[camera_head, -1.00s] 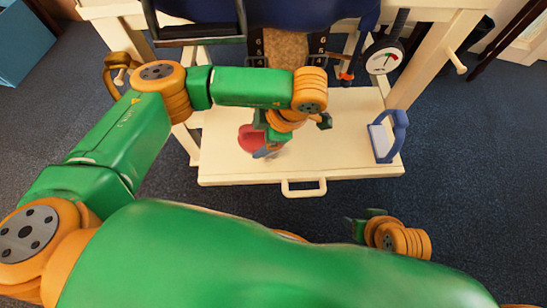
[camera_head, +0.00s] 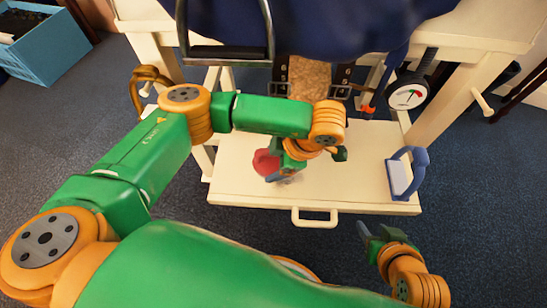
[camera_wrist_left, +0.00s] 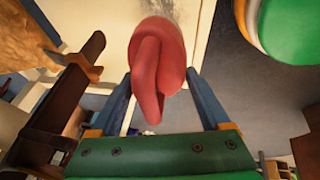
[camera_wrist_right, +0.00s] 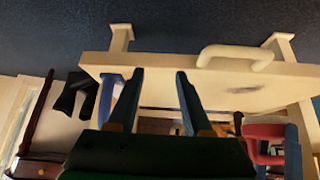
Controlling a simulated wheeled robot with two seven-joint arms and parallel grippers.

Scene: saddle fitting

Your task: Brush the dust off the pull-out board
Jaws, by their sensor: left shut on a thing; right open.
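The cream pull-out board (camera_head: 240,192) extends below the saddle stand, with a handle (camera_head: 315,222) on its front edge. In the right wrist view, a dark dusty smudge (camera_wrist_right: 243,90) lies on the board near the handle. My left gripper (camera_wrist_left: 160,85) is shut on a rounded red thing (camera_wrist_left: 157,60), held over the board's left half; the red thing also shows in the head view (camera_head: 265,162). My arm hides part of the board. A blue-handled thing with a pale block (camera_head: 402,175) stands at the board's right end. My right gripper (camera_wrist_right: 159,72) is open and empty, off the board's front right.
A dark blue saddle pad (camera_head: 330,25) and brown strap (camera_head: 308,76) hang above the board. A round dial gauge (camera_head: 407,95) hangs at the right, beside the stand's leg (camera_head: 465,85). The carpet in front of the board is free.

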